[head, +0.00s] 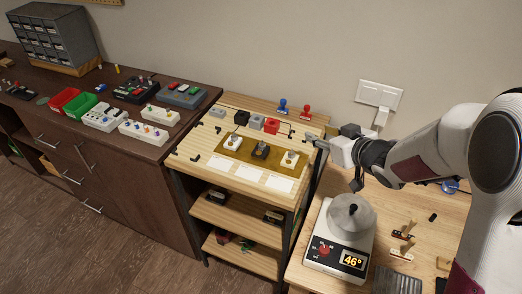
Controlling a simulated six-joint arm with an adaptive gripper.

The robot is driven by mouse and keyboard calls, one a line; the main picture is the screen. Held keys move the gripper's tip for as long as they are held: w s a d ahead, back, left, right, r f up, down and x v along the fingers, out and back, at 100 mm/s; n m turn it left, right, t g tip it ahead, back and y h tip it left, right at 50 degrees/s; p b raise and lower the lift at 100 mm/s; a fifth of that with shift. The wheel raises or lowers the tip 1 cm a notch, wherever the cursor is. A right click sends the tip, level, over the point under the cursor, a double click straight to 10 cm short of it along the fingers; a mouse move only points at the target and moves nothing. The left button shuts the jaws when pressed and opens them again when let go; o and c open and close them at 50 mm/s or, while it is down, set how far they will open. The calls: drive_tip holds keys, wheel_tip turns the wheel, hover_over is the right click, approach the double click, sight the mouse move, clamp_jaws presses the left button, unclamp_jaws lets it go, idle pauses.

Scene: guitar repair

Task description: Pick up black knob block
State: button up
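Another black block (241,117), with no clear knob visible, is in the row behind.
A grey block (256,122) and a red block (271,126) stand behind the mat. Blue (283,106) and red (306,112) upright pieces are at the back. White cards (221,164) lie in front. A device with a metal pot (351,217) stands at the right.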

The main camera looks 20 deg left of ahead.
sight(263, 143)
drive_tip(key=s+a+f+g+y, duration=0.1)
drive_tip(key=a+f, duration=0.1)
drive_tip(key=s+a+f+n+g+y, duration=0.1)
drive_tip(key=a, duration=0.2)
drive_tip(key=s+a+f+g+y, duration=0.1)
drive_tip(key=a+f, duration=0.1)
drive_tip(key=shift+s+a+f+n, duration=0.2)
drive_tip(key=shift+a+f+n, duration=0.1)
drive_tip(key=shift+n, duration=0.1)
drive_tip(key=shift+s+a+f, duration=0.25)
drive_tip(key=shift+s+a, duration=0.05)
drive_tip(key=shift+a, duration=0.05)
drive_tip(key=shift+x, duration=3.35)
drive_tip(key=shift+a, duration=0.1)
drive_tip(key=shift+w+x, duration=0.15)
drive_tip(key=shift+x, duration=0.7)
drive_tip(key=shift+w+x, duration=0.15)
drive_tip(key=shift+x, duration=1.45)
